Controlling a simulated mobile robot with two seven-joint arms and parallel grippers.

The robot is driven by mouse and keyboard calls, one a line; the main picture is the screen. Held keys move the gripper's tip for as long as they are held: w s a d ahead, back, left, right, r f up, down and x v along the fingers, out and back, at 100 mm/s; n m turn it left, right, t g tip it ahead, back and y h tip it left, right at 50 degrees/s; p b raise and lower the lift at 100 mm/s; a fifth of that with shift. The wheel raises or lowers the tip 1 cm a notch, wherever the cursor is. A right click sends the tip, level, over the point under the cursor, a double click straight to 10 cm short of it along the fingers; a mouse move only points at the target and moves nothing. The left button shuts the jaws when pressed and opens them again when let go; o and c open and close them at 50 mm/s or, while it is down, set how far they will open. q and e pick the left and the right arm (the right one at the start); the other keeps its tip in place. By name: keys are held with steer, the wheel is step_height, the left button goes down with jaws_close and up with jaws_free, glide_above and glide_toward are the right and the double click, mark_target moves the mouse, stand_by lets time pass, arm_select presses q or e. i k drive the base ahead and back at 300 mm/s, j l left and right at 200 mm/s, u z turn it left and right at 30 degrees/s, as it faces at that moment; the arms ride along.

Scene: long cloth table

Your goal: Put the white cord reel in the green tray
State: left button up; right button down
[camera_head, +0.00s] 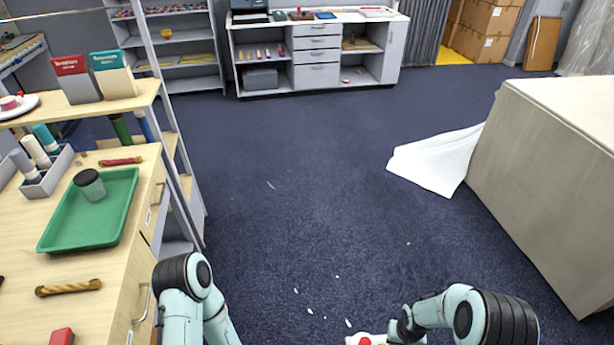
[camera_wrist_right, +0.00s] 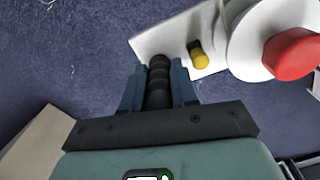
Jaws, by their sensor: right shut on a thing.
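The white cord reel (camera_head: 366,341) shows only in part at the bottom edge of the head view. In the right wrist view it is a white body (camera_wrist_right: 250,30) with a red hub, a yellow knob and a black ribbed handle. My right gripper (camera_wrist_right: 158,85) is shut on the black handle, holding the reel over the floor. The green tray (camera_head: 115,225) lies on the wooden counter at the left, far from the right gripper, with a dark-lidded jar (camera_head: 91,185) in its back part. My left arm shows at the bottom, but its gripper is out of view.
The counter (camera_head: 120,265) also holds a twisted yellow bar (camera_head: 68,287), a red block (camera_head: 62,337), a red bar (camera_head: 120,160) and a grey holder (camera_head: 45,180). A cloth-covered table (camera_head: 540,180) stands at the right. Blue floor between them is mostly clear, with small white scraps.

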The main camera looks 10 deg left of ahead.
mark_target(110, 212)
steer(key=i+j+u, duration=0.1)
steer(key=i+u, duration=0.3)
steer(key=i, duration=0.2)
steer(key=i+u, duration=0.4)
steer(key=i, duration=0.2)
steer(key=i+j, duration=0.1)
steer(key=i, duration=1.2)
steer(key=i+z, duration=0.1)
steer(key=z, duration=7.6)
steer(key=i+l+z, duration=0.2)
steer(key=k+j, duration=0.05)
steer(key=k, duration=0.05)
